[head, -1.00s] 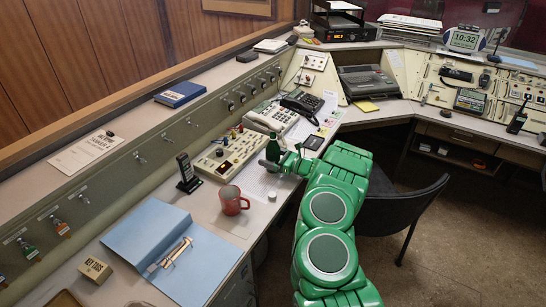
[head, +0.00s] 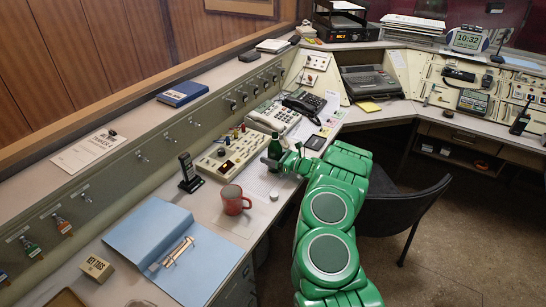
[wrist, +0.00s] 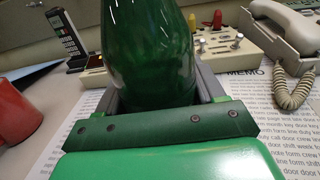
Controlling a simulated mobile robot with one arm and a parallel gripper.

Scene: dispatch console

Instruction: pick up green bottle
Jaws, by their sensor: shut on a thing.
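The green bottle (head: 274,147) stands upright at the far end of my green arm, over the desk beside the button panel. In the wrist view the bottle (wrist: 150,50) fills the middle, between the two grey fingers of my gripper (wrist: 158,98). The gripper is shut on the bottle's body. My gripper also shows in the head view (head: 283,163), partly hidden by my arm. The bottle's base is hidden behind the gripper's green plate, so I cannot tell whether it touches the desk.
A red mug (head: 233,200) stands just left of the gripper. A cordless handset (head: 187,171) and a button panel (head: 231,153) are behind it. Desk phones (head: 275,116) stand farther back. A blue folder (head: 172,250) lies in front, and a dark chair (head: 400,210) is at right.

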